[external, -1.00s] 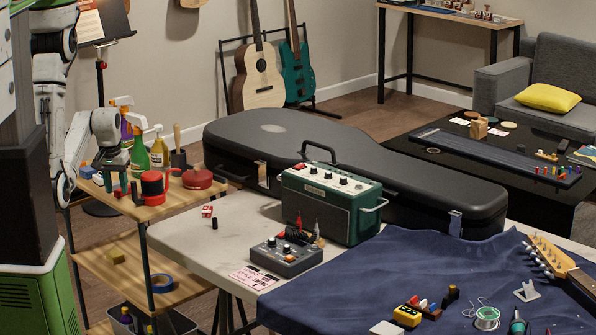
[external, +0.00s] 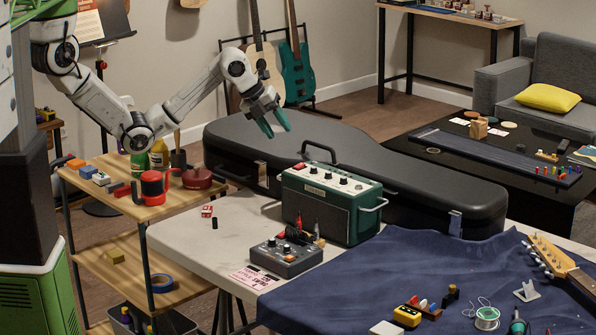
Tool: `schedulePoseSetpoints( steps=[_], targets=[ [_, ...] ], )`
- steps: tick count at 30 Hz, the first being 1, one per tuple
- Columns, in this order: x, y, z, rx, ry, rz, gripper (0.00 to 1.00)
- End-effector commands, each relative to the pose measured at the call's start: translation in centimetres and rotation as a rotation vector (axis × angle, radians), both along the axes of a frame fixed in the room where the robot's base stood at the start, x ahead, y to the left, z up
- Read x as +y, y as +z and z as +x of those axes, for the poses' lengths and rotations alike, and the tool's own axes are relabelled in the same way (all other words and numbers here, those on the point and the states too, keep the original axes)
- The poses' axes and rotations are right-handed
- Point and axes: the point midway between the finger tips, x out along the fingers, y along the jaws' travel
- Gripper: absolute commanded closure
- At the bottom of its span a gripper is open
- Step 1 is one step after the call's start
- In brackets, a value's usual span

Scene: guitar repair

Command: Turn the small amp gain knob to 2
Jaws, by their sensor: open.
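The small amp (external: 326,206) is a dark green box with a pale top panel, standing on the white table in front of the black guitar case. Its top panel carries a red part and several small knobs (external: 343,181); their labels and settings are too small to read. My gripper (external: 275,131) has teal fingers, spread open and empty. It hangs in the air above the guitar case, up and to the left of the amp, and touches nothing I can see.
The black guitar case (external: 420,184) lies behind the amp. A grey pedal box (external: 286,257) with knobs stands in front of it. A blue cloth (external: 380,275) covers the right side of the table.

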Motion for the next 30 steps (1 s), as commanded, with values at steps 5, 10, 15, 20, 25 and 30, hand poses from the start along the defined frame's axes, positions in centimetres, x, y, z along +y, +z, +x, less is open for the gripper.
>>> schedulePoseSetpoints(
  steps=[5,10,15,20,25,30],
  targets=[
    [-4.5,2.9,-7.2,-0.251,-0.479,0.126,0.55],
    [-5.4,3.2,-10.2,-0.371,-0.664,0.262,0.55],
    [-5.5,2.7,-10.8,-0.404,-0.707,0.315,0.55],
    [-6.1,1.0,-10.5,-0.402,-0.708,0.315,0.55],
    [-7.0,-1.9,-9.9,-0.401,-0.708,0.315,0.55],
    [-8.0,-4.5,-9.3,-0.400,-0.706,0.314,0.55]
  ],
)
